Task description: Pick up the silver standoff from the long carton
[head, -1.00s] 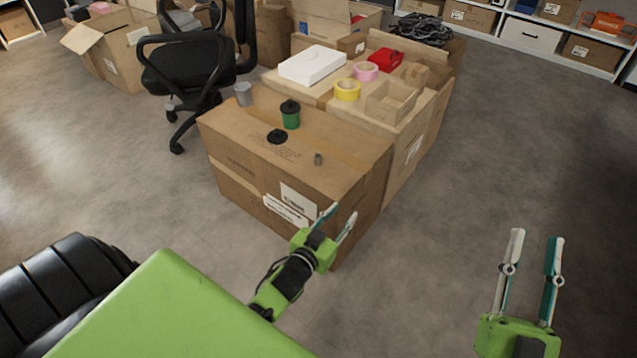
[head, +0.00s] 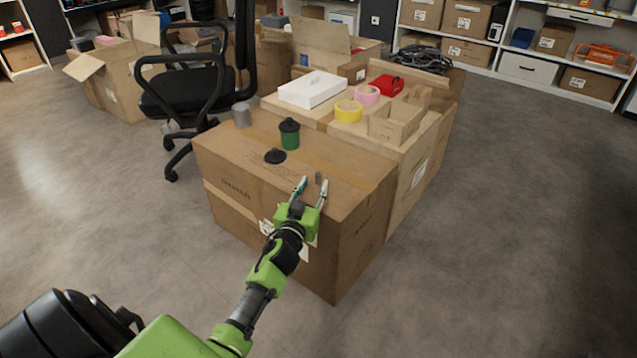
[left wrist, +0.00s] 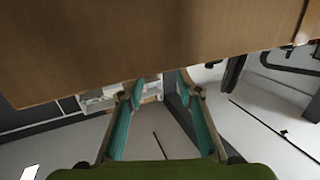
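The silver standoff (head: 318,178) is a small grey upright cylinder on the top of the long brown carton (head: 350,245), near its front right part. My left gripper (head: 312,187) is open, with its fingertips at the near side of the standoff in the head view. Whether they are level with it I cannot tell. In the left wrist view the open fingers (left wrist: 158,86) are apart with nothing between them, and the brown carton (left wrist: 150,40) fills the top. The standoff does not show there. My right gripper is out of view.
On the same carton stand a black disc (head: 275,156), a green jar with a black lid (head: 290,138) and a grey cup (head: 242,115). Behind are cartons with yellow tape (head: 348,111) and a white box (head: 312,88). An office chair (head: 185,85) stands at the left. Floor at right is clear.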

